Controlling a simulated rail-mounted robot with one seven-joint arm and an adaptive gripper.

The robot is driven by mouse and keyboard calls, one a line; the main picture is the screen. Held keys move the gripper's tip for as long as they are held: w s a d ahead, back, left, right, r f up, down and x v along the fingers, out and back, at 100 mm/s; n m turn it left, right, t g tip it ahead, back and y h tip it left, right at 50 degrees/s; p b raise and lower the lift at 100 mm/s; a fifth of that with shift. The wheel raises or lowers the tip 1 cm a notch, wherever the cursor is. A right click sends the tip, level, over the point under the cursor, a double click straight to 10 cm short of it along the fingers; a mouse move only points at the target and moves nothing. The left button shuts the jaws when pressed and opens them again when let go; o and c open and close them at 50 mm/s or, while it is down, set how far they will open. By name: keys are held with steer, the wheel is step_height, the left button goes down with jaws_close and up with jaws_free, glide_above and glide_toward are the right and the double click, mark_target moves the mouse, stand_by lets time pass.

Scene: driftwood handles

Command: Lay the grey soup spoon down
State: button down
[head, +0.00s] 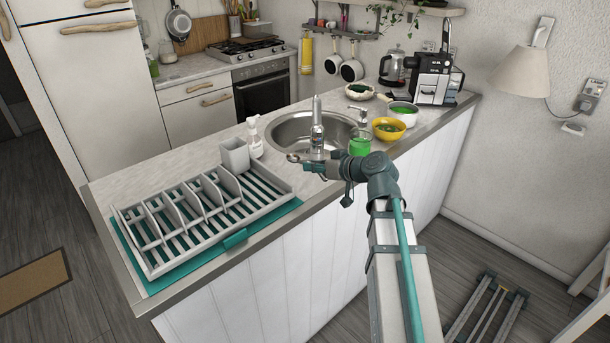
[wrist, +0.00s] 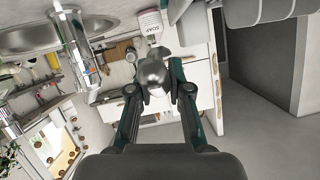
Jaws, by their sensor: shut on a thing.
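The grey soup spoon (head: 293,158) is in my gripper (head: 312,165), held above the counter in front of the sink. In the wrist view the spoon's rounded metal bowl (wrist: 151,72) shows between the two fingertips of my gripper (wrist: 158,92). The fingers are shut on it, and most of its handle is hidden. The grey dish rack (head: 215,205) stands on a teal mat (head: 290,206) to the left of the gripper, with upright dividers and slats.
The sink (head: 285,128) with its tall metal tap (head: 317,128) lies just behind the gripper.

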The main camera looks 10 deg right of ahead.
steer(key=p, duration=0.2)
glide_above(307, 185)
steer(key=f, duration=0.6)
steer(key=shift+s+f, duration=0.2)
steer(key=shift+f, duration=0.15)
steer(key=shift+w+f+p, duration=0.1)
steer(key=shift+f+p, duration=0.35)
steer(key=shift+f, duration=1.15)
steer(key=shift+f, duration=0.1)
steer(key=c, duration=1.1)
jaws_free()
steer(key=shift+p, duration=0.65)
